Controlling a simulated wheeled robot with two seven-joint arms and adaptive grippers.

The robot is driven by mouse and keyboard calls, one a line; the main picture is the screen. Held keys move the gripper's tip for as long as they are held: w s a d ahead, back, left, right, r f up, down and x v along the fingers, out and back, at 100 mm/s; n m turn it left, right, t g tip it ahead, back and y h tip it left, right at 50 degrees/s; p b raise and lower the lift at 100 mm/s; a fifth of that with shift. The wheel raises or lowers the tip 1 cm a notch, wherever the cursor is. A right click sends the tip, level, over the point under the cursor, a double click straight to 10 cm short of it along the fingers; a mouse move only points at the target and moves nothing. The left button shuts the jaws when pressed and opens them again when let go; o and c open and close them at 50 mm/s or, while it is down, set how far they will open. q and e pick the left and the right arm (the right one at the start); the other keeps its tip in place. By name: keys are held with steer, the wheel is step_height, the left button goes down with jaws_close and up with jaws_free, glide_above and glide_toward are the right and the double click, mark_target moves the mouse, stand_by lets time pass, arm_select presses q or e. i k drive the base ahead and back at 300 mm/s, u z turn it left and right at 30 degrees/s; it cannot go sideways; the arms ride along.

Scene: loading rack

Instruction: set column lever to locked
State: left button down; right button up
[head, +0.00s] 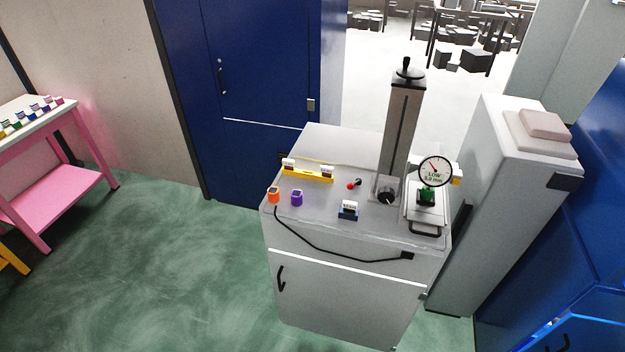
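A tall grey column (402,125) with a dark slot and a black knob on top stands at the back right of a grey cabinet top (325,212). A small lever with a red ball end (351,186) lies just left of the column's foot. Its red end points left and toward the front; its other end is dark. A black round knob (387,197) sits on the front of the column's foot. I cannot read any lock marking, so I cannot tell the lever's setting. Neither of my grippers is in view.
A round gauge (435,171) reading LOW stands right of the column, above a small green part (426,195). A tall grey cabinet (478,200) stands at right.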

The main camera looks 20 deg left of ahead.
mark_target(358, 181)
steer(key=u, duration=1.5)
steer(key=i, duration=0.95)
steer(key=z, duration=1.85)
